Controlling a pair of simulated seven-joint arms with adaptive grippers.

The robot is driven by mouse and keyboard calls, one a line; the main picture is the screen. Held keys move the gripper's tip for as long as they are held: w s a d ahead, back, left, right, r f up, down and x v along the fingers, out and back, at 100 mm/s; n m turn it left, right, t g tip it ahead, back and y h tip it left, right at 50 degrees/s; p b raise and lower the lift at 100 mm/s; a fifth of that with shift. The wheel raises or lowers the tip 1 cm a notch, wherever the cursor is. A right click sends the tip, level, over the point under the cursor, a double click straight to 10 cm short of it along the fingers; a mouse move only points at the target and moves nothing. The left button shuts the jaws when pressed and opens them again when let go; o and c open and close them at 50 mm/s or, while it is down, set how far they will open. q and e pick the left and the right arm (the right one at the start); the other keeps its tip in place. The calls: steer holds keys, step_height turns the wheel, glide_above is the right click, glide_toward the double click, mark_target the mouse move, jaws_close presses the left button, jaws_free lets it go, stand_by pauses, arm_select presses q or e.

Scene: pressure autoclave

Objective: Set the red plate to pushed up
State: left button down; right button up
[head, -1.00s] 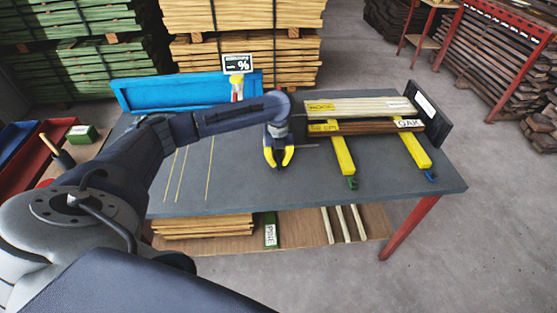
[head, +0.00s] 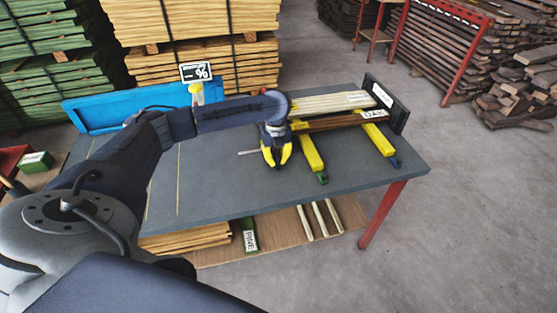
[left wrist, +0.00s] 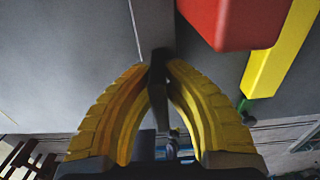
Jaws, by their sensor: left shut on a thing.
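A red block-like part (left wrist: 235,20), which looks like the red plate, shows at the top of the left wrist view, beside a yellow bar (left wrist: 280,55). In the head view I cannot make it out; the arm may hide it. In the head view my left gripper (head: 276,163) is low over the bench, just left of the near yellow clamp bar (head: 312,155). In the left wrist view its yellow fingers close on a dark piece (left wrist: 160,62), and the red part is ahead and right of the fingertips. A thin grey rod (head: 248,152) sticks out left of the gripper. My right gripper is not seen.
Labelled boards (head: 335,103) lie across two yellow bars at the bench's right, before an upright dark panel (head: 387,103). A blue tray (head: 120,106) stands at the back left. The grey bench top (head: 225,185) is clear in front of the gripper.

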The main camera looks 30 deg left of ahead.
arm_select(q)
steer(key=c, duration=1.5)
jaws_free()
steer(key=shift+o, duration=0.2)
steer(key=shift+r, duration=5.95)
